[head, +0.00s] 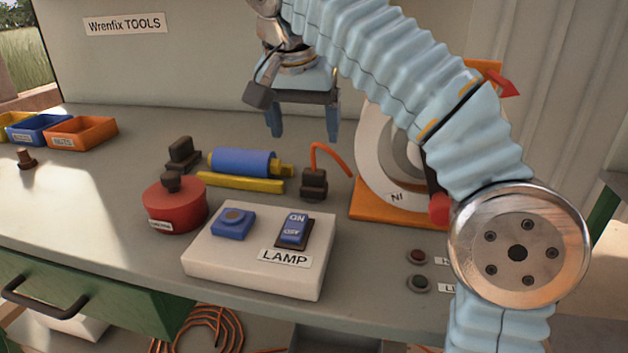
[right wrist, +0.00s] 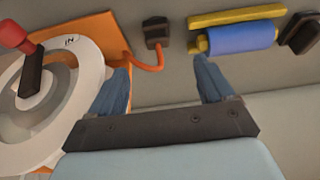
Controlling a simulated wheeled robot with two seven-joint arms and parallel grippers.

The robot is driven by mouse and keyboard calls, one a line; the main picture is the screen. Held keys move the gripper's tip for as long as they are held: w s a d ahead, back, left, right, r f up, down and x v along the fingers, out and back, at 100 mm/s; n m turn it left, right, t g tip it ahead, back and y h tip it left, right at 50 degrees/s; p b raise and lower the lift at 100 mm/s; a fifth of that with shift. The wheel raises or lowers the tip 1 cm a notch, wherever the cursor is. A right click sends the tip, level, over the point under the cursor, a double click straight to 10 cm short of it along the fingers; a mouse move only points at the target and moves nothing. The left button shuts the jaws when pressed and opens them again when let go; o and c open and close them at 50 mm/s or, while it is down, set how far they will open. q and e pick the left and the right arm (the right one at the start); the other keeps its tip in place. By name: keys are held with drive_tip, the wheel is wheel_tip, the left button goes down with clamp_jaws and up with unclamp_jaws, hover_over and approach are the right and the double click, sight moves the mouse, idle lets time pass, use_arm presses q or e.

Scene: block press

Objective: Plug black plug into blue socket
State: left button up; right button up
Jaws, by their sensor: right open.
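The black plug (head: 314,183) stands on the bench behind the lamp box, with an orange cord running from it to the dial stand. It also shows in the right wrist view (right wrist: 157,31), beyond the fingertips and roughly centred between them. The blue socket (head: 234,222) is a square block with a round dark centre, on the left of the white lamp box (head: 210,262); it is empty. My right gripper (head: 303,134) is open and empty, above and behind the plug, fingers pointing down, touching nothing. Its fingers also show in the right wrist view (right wrist: 160,66). My left gripper is out of view.
A blue cylinder (head: 242,162), a yellow bar (head: 240,183) and a dark block (head: 183,153) lie left of the plug. A red round container (head: 174,207) is left of the lamp box. The dial (head: 381,175) stands close on the right. A blue ON/OFF switch (head: 293,229) is beside the socket.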

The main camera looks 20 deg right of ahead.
sight(314, 171)
drive_tip(key=x, duration=0.8)
drive_tip(key=shift+w+f, duration=0.15)
drive_tip(key=shift+f, duration=0.15)
drive_tip(key=shift+d+x, duration=0.15)
drive_tip(key=shift+x, duration=1.15)
drive_tip(key=shift+d+x, duration=0.15)
drive_tip(key=shift+x, duration=1.15)
drive_tip(key=shift+c, duration=0.3)
drive_tip(key=c, duration=1)
